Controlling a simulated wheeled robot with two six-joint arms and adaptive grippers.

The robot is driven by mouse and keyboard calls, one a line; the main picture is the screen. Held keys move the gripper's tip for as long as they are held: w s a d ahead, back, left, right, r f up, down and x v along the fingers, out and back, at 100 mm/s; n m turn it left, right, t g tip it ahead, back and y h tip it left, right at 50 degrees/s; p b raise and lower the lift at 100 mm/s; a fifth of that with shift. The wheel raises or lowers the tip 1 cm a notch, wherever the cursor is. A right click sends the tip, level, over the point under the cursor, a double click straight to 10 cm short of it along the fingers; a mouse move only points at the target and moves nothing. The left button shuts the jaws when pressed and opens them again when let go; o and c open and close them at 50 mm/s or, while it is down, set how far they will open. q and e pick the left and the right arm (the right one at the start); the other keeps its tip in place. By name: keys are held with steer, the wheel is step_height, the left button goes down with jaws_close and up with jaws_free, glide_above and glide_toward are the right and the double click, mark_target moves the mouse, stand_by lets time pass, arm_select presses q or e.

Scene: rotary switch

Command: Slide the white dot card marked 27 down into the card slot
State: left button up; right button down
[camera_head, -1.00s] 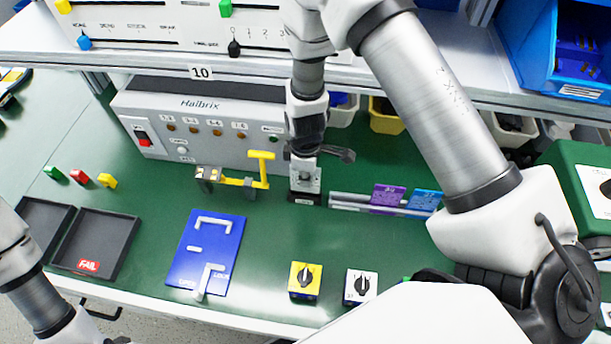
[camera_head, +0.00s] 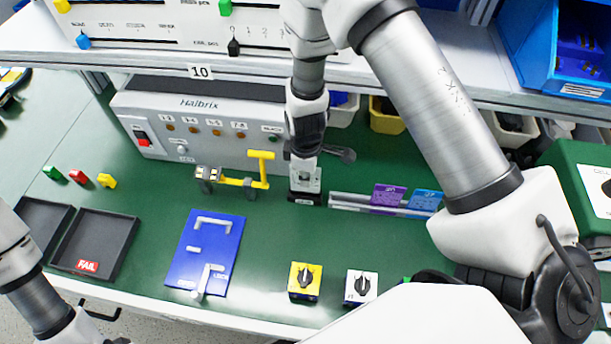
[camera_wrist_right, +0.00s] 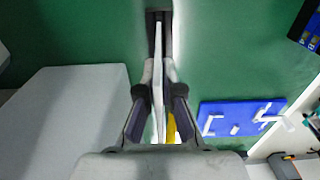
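The white card (camera_head: 305,181) stands upright in the head view, directly above the small black card slot (camera_head: 304,198). Its lower edge meets or lies just over the slot; I cannot tell how far in it is. My right gripper (camera_head: 304,160) points down and is shut on the card's upper part. In the right wrist view the card (camera_wrist_right: 158,75) shows edge-on between my fingers, lined up with the dark slot (camera_wrist_right: 158,18). The number on the card is not readable. My left arm shows at the lower left, but its gripper is out of view.
The grey Halbrix box (camera_head: 200,128) stands just behind, with a yellow lever fixture (camera_head: 245,181) left of the slot. A blue board (camera_head: 187,262) and two rotary switches are in front.

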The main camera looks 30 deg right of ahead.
steer(key=shift+f+b, duration=1.7)
steer(key=shift+f, duration=0.25)
steer(key=c, duration=1.2)
jaws_free()
steer(key=shift+r, duration=0.1)
steer(key=shift+c, duration=0.2)
steer(key=shift+r, duration=0.1)
step_height(320, 180, up, 12)
steer(key=shift+f, duration=0.1)
step_height(320, 180, up, 9)
steer(key=p, duration=0.9)
glide_above(306, 191)
